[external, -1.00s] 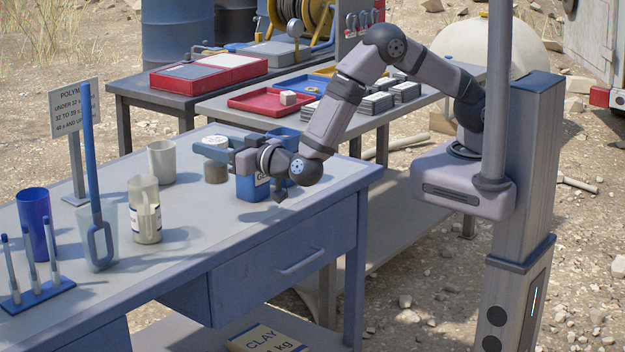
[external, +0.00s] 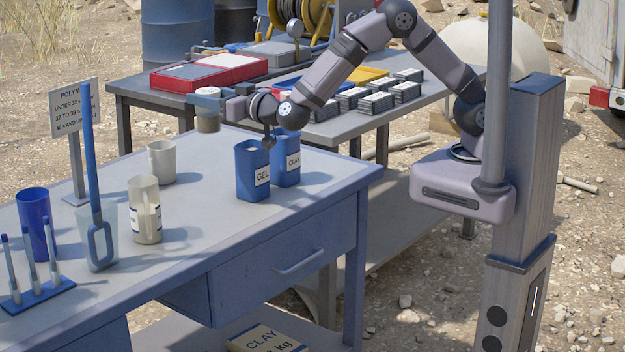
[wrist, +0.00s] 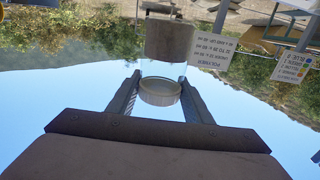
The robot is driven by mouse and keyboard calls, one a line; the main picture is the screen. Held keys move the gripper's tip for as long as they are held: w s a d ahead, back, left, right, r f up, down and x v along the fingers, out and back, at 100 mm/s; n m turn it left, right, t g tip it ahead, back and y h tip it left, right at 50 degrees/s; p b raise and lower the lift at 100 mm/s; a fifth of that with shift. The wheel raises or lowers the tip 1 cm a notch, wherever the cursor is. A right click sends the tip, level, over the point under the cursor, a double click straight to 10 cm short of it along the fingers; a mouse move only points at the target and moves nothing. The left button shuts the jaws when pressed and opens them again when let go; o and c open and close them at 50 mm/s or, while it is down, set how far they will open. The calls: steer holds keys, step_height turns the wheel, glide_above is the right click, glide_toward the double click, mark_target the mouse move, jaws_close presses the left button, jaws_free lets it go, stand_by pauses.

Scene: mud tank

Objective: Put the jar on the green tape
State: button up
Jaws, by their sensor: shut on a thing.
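The jar (external: 208,124) is clear with a pale lid and brown contents in its lower part. My gripper (external: 222,104) is shut on it near the lid, holding it upright in the air above the far part of the blue-grey table (external: 215,225). In the wrist view, which looks upside down, the jar (wrist: 168,40) is between the two fingers of my gripper (wrist: 160,95), with its lid nearest me. I cannot make out any green tape in these frames.
A pale mug (external: 162,162), a beaker (external: 146,215), a blue cup (external: 36,225) and a sign (external: 75,108) are leftward. The table's middle front is clear.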

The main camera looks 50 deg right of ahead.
steer(key=w+d+m+h+b, duration=0.1)
steer(key=w+d, duration=0.5)
steer(key=d, duration=0.4)
steer(key=w+d+h+b, duration=0.1)
steer(key=w+d, duration=0.6)
steer(key=d, duration=0.3)
steer(key=w+d+m+h+b, duration=0.1)
steer(key=w+d+b, duration=0.1)
steer(key=d, duration=1.6)
steer(key=shift+a+f+p, duration=0.1)
steer(key=shift+f+p, duration=1.05)
steer(key=shift+f, duration=6.65)
steer(key=shift+f, duration=0.2)
steer(key=o, duration=1.5)
steer(key=shift+f, duration=0.1)
steer(key=shift+c, duration=0.2)
